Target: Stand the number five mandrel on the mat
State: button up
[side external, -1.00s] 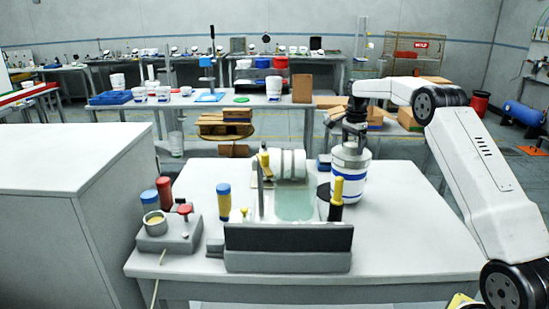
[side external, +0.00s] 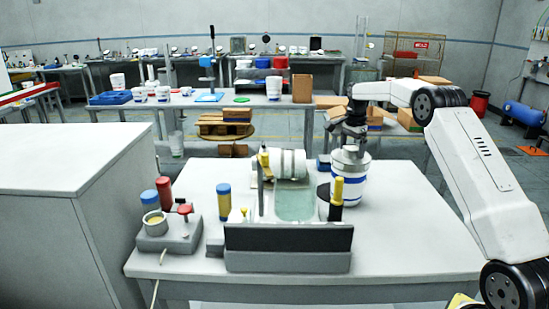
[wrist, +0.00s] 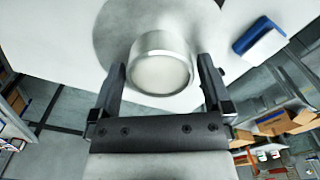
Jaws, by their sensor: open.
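In the wrist view my gripper (wrist: 160,90) is open, one finger on each side of that end, with gaps showing.
A white cylinder with grey bands (side external: 288,165) lies left of the mandrel. A yellow-topped post (side external: 337,192) and a dark-fronted unit (side external: 288,240) stand nearer the camera. A blue block (wrist: 258,38) is close to the mat. The table's right side is clear.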

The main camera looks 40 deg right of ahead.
notch_tip(320, 180, up, 12)
dwell(0.8)
jog(key=shift+a, duration=0.1)
dwell(0.5)
